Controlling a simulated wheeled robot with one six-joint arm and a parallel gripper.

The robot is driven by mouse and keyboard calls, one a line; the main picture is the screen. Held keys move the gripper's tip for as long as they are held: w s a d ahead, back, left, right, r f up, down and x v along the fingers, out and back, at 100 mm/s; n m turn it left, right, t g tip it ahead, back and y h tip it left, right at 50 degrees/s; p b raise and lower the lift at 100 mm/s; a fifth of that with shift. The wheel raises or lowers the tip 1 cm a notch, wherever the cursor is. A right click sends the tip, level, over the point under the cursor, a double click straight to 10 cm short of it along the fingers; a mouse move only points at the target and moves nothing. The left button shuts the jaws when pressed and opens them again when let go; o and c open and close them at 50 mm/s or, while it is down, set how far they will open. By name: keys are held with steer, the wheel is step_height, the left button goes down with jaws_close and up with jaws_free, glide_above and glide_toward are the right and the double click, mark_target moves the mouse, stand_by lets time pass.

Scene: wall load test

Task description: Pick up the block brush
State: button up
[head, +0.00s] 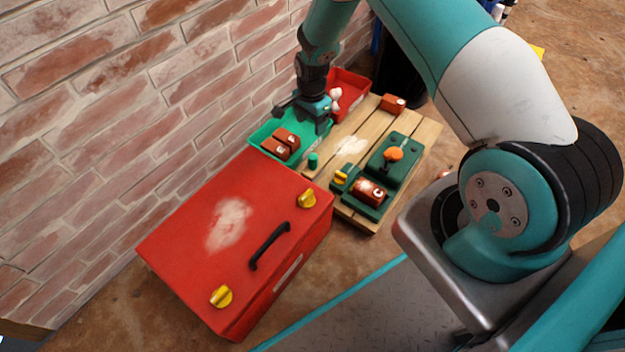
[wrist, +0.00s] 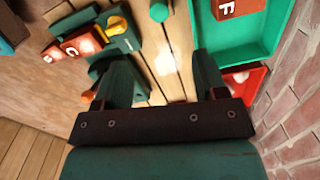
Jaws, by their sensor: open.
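I cannot make out a block brush for sure in either view. My gripper (head: 305,110) is over the green tray and the near end of the red tray in the head view, and it hides part of both. In the wrist view my gripper (wrist: 160,72) has its two fingers wide apart with nothing between them. Pale planks with a whitish dusty patch (wrist: 165,63) show beyond the gap. A small white object (head: 335,98) is at the red tray, right beside my gripper; its shape is unclear.
The green tray (head: 262,133) holds brown lettered blocks (head: 281,143). The red tray (head: 352,82) is behind it. A wooden pallet (head: 425,135) bears a green fixture (head: 395,155) with an orange knob (head: 393,154). A red toolbox (head: 180,230) stands in front; the brick wall (head: 150,90) is left.

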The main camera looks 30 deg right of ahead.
mark_target(313, 161)
step_height(313, 161, down, 13)
steer(key=b, duration=0.6)
steer(key=shift+d, duration=0.1)
step_height(313, 161, down, 5)
steer(key=b, duration=0.4)
steer(key=shift+d+f, duration=0.1)
steer(key=shift+f, duration=0.1)
steer(key=shift+r, duration=0.1)
steer(key=c, duration=1.1)
steer(key=shift+o, duration=0.2)
steer(key=shift+r, duration=0.1)
step_height(313, 161, up, 20)
steer(key=p, duration=0.9)
steer(key=shift+p, duration=0.35)
